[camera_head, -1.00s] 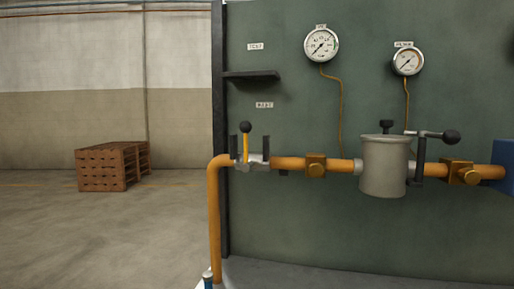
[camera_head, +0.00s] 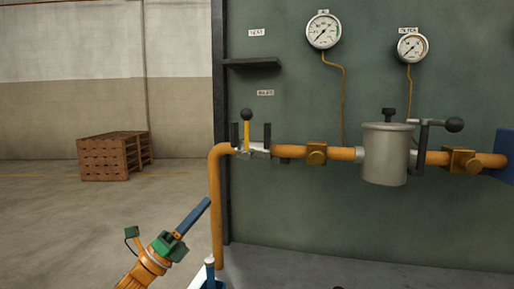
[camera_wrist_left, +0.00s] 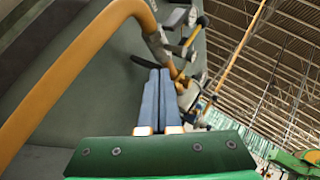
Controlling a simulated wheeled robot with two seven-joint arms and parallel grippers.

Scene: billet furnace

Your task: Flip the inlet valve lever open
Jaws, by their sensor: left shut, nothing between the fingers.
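The inlet valve lever (camera_head: 247,134) is a yellow handle with a black ball knob. It stands upright on the valve body (camera_head: 254,153) at the left end of the orange pipe, between two dark upright plates. My left gripper (camera_head: 207,201) has long blue fingers and is shut and empty. It is below and left of the lever in the head view, clear of it, pointing up and right. In the left wrist view its fingers (camera_wrist_left: 159,90) lie together, with the pipe and valve fittings beyond them. My right gripper is out of view.
The orange pipe (camera_head: 215,205) rises, bends right and runs along the green panel (camera_head: 300,220). A dark shelf (camera_head: 252,63) juts out above the valve. Crates (camera_head: 105,157) stand far left.

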